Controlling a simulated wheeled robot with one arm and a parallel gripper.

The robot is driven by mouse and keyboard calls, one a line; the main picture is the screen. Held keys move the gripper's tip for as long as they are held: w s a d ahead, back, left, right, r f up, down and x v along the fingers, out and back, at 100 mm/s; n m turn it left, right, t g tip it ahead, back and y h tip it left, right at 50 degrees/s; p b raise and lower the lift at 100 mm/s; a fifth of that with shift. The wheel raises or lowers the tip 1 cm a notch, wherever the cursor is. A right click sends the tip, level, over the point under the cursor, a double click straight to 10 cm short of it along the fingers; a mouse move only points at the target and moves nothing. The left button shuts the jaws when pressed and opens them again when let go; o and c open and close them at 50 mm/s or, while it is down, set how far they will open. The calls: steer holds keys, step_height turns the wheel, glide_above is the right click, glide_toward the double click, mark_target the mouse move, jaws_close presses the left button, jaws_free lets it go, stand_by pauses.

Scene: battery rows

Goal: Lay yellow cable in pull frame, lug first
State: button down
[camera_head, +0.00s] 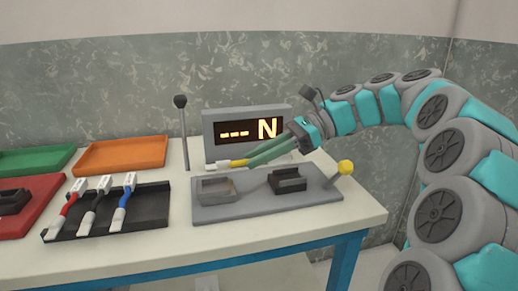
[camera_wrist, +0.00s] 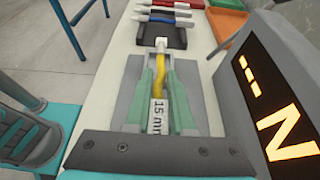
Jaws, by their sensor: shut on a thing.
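My gripper (camera_head: 250,160) has green fingers and is shut on the yellow cable (camera_head: 238,163). It holds the cable above the grey pull frame (camera_head: 255,207), with the white lug end (camera_head: 217,166) pointing left, over or behind the grey cradle (camera_head: 217,188). A black clamp block (camera_head: 288,181) sits on the frame's right part, beside a yellow-knobbed lever (camera_head: 346,167). In the wrist view the yellow cable (camera_wrist: 160,75) lies between the fingers (camera_wrist: 160,64), lug (camera_wrist: 161,45) away from me, near a white "15 mm" label (camera_wrist: 157,115). The fingers hide much of the frame there.
A display (camera_head: 247,128) reading "--- N" stands close behind my gripper. A black-knobbed post (camera_head: 183,130) is left of it. A black rack (camera_head: 150,220) with red, black and blue cables stands left.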

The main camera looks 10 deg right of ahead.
steer(key=shift+f, duration=2.05)
steer(key=c, duration=0.7)
jaws_free()
steer(key=shift+d+r, duration=0.1)
